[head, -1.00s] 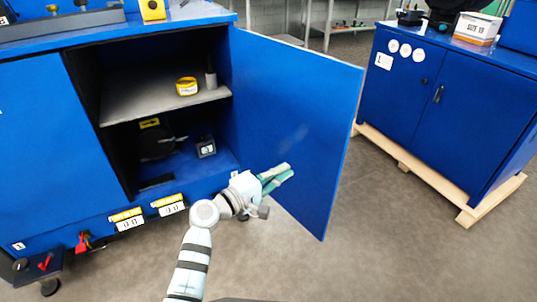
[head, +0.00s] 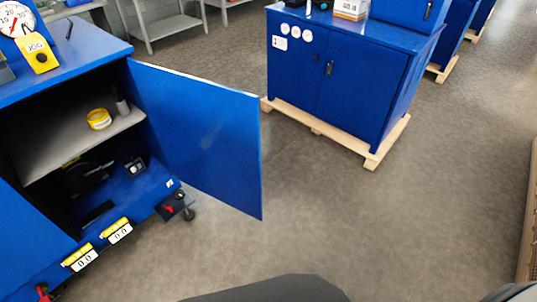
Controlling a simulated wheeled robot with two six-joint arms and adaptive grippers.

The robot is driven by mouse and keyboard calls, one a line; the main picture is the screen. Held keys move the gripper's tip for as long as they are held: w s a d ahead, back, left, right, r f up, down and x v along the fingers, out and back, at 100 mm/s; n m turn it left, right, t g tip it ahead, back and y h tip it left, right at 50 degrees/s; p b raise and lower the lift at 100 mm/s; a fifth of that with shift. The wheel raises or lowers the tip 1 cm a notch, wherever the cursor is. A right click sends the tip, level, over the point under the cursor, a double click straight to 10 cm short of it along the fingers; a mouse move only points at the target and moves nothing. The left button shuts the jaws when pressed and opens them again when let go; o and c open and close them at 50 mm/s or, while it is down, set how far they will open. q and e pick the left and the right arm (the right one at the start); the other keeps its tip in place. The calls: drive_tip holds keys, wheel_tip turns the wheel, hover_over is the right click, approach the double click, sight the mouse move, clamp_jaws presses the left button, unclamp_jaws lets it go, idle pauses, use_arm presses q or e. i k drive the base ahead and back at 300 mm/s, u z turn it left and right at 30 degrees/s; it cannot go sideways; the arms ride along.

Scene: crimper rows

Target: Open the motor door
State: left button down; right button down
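The blue cabinet door (head: 205,135) on the left stands wide open, swung out from the cabinet's right side. The cabinet (head: 125,52) is blue, and its inside shows a grey shelf (head: 60,150) with a yellow roll (head: 99,119) on it. A dark object and a small device (head: 134,165) lie on the cabinet floor below. Neither of my grippers shows in this view. No label in view names a motor door.
A second blue cabinet (head: 350,75) with closed doors stands on a wooden pallet (head: 330,137) at the upper middle. The grey floor (head: 400,215) at right is open.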

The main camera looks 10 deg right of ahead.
sight(207, 133)
drive_tip(key=z, duration=1.95)
drive_tip(key=i, duration=3.15)
drive_tip(key=u, duration=3.05)
